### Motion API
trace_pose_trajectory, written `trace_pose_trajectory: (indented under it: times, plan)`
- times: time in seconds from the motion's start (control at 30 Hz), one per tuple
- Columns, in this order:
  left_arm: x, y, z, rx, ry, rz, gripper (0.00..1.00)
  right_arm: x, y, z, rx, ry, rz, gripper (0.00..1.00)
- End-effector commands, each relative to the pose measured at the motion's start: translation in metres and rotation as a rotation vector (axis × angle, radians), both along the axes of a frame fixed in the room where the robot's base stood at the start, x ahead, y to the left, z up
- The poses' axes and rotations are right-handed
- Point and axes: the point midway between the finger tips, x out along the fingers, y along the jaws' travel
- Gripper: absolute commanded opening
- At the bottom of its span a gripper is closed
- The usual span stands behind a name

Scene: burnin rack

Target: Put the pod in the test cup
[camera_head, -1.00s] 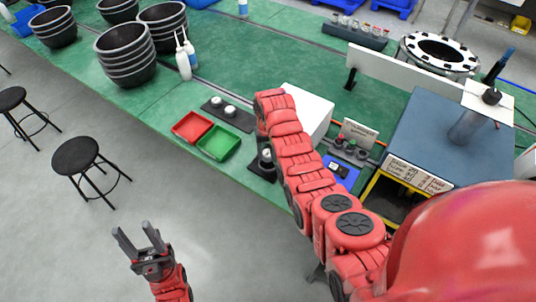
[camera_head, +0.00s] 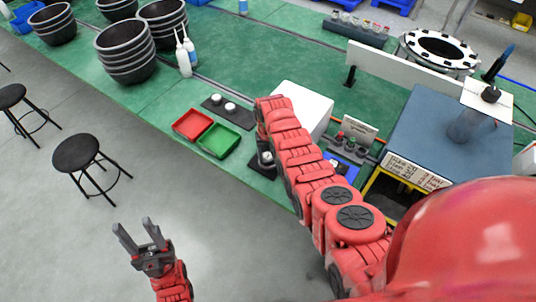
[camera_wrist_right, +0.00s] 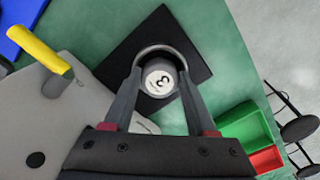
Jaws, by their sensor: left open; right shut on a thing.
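The pod (camera_wrist_right: 158,83) has a round pale top marked 3 and shows in the right wrist view between the fingers of my right gripper (camera_wrist_right: 160,74), which is shut on it. A dark round rim, seemingly the test cup (camera_wrist_right: 160,49), curves around the pod's far side above a black square base (camera_wrist_right: 196,62). I cannot tell how deep the pod sits in it. In the head view the black base (camera_head: 262,168) shows beside my right arm, which hides most of the right gripper. My left gripper (camera_head: 133,226) is open and empty over the floor.
A red tray (camera_head: 192,125) and a green tray (camera_head: 218,141) lie left of the base. Behind them a dark holder (camera_head: 238,116) carries two white-topped items. A white box (camera_head: 304,102) stands close behind my right arm. A blue-grey machine (camera_head: 430,125) stands at right.

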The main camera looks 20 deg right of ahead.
Motion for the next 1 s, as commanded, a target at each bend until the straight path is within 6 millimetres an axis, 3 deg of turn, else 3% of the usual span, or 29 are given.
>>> trace_pose_trajectory:
  times: [0.1,0.13,0.3,0.57,0.73,0.8,1.0]
  plan:
    - [0.0,0.0,-0.001,0.0,0.0,0.0,0.5,0.0,0.0,-0.001,0.0,0.0,0.0,0.0]
    - [0.0,0.0,-0.001,0.0,0.0,0.0,0.5,0.0,0.0,-0.001,0.0,0.0,0.0,0.6]
    - [0.0,0.0,-0.001,0.0,0.0,0.0,0.5,0.0,0.0,-0.001,0.0,0.0,0.0,0.87]
    - [0.0,0.0,0.0,0.0,0.0,0.0,0.5,0.0,0.0,0.0,0.0,0.0,0.0,0.87]
    - [0.0,0.0,0.016,0.0,0.0,0.0,0.5,0.0,0.0,0.016,0.0,0.0,0.0,0.87]
    - [0.0,0.0,0.008,0.0,-0.001,0.0,0.5,0.001,0.0,0.015,0.0,-0.003,0.0,0.87]
    - [0.0,0.0,0.0,0.0,0.0,0.0,0.5,0.002,0.0,0.039,-0.001,-0.007,0.0,0.87]
